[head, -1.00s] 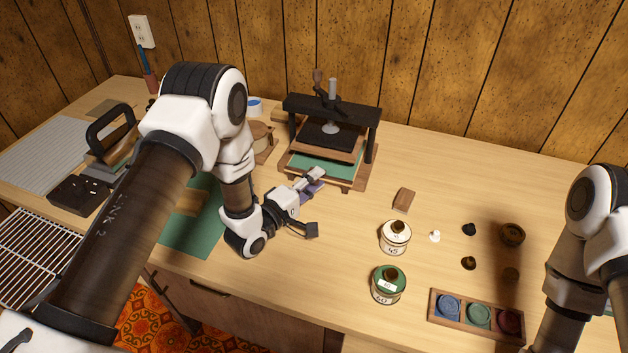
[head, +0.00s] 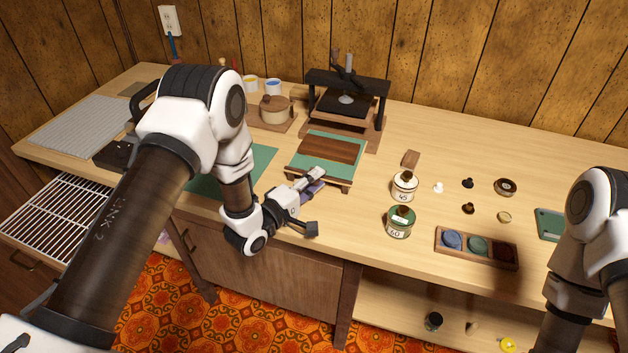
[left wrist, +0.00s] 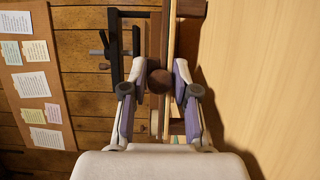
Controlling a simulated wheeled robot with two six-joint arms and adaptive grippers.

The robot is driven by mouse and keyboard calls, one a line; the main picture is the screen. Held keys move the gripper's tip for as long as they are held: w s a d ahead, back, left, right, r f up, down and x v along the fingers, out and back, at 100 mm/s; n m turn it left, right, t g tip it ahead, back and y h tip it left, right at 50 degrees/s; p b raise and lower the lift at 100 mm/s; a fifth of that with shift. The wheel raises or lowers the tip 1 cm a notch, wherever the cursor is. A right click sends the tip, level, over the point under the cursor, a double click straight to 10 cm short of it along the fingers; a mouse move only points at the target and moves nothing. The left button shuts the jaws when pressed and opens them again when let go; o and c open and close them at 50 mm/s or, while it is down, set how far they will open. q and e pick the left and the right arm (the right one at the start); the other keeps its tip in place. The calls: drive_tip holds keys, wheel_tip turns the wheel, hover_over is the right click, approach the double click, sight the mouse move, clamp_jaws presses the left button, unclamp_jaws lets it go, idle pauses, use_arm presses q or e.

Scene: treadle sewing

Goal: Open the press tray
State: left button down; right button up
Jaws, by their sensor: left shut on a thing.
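The press (head: 347,98) stands at the back of the bench with its black frame and upright screw. Its tray (head: 347,174) is slid out in front of the frame, with a green surface and a dark brown board (head: 328,147) on it. My left gripper (head: 319,176) is at the tray's front edge. In the left wrist view my left gripper (left wrist: 158,82) is shut on a round brown knob (left wrist: 160,80), one finger on each side. The fingers partly hide the tray front in the head view. My right arm shows at the right edge; its gripper is out of view.
Two labelled jars (head: 399,222) and a three-colour palette (head: 476,248) stand to the right of the tray. A lidded round pot (head: 276,110) is left of the press. A wire rack (head: 65,210) is at far left.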

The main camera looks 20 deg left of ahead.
use_arm(q)
drive_tip(key=shift+w+f, duration=0.1)
drive_tip(key=shift+w, duration=0.3)
drive_tip(key=c, duration=1.3)
unclamp_jaws()
drive_tip(key=shift+s, duration=0.1)
drive_tip(key=shift+o, duration=0.2)
drive_tip(key=shift+s, duration=0.1)
drive_tip(key=shift+s+a, duration=0.1)
drive_tip(key=shift+s, duration=0.05)
drive_tip(key=v, duration=1.1)
drive_tip(key=shift+s+a, duration=0.15)
drive_tip(key=shift+s, duration=0.15)
